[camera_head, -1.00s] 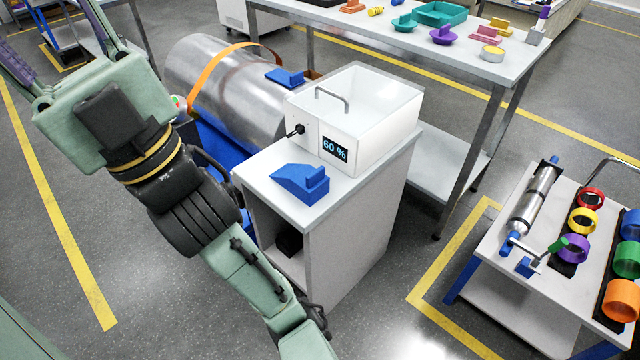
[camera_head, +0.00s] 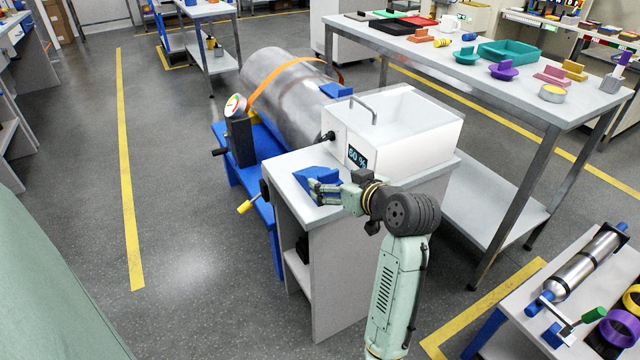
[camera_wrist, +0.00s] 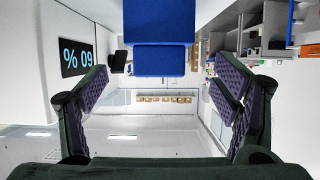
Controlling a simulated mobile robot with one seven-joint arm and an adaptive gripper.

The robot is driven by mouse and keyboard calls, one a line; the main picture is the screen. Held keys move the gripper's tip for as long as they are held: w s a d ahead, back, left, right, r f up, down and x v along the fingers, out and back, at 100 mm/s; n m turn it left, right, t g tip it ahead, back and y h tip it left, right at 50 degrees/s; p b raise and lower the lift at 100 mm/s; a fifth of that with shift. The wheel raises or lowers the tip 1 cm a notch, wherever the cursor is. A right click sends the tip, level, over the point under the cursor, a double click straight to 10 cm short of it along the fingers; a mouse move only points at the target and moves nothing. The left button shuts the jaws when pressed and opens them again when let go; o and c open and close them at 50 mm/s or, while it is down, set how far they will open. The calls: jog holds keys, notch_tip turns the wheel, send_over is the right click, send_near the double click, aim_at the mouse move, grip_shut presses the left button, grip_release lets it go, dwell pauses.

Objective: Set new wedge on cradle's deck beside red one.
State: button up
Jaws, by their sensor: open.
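A blue stepped wedge (camera_head: 320,174) sits on the top of a grey-white cabinet (camera_head: 290,166), in front of a white bin. My gripper (camera_head: 316,190) is open at the wedge and hides part of it. In the wrist view the wedge (camera_wrist: 160,60) is at top centre, between the two spread fingers (camera_wrist: 162,88) from side to side; I cannot tell how deep it is between them. The blue cradle (camera_head: 230,160) carries a large metal cylinder (camera_head: 285,95) with an orange strap. I cannot make out a red wedge on it.
The white bin (camera_head: 420,125) with a handle and a "60 %" display stands close behind the wedge. Another blue block (camera_head: 336,90) shows beside the cylinder. A gauge (camera_head: 236,105) and yellow-handled crank (camera_head: 246,207) stick out by the cradle. The floor at left is clear.

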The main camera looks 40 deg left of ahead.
aim_at(329, 178)
jog(key=x, duration=0.4)
jog(key=shift+a, duration=0.15)
jog(key=x, duration=0.2)
jog(key=p+x, duration=0.1)
jog(key=x, duration=0.2)
jog(key=shift+f+p, duration=0.25)
jog(key=shift+p, duration=0.05)
jog(key=shift+c, duration=0.2)
jog(key=shift+d, duration=0.25)
jog(key=c, duration=1.5)
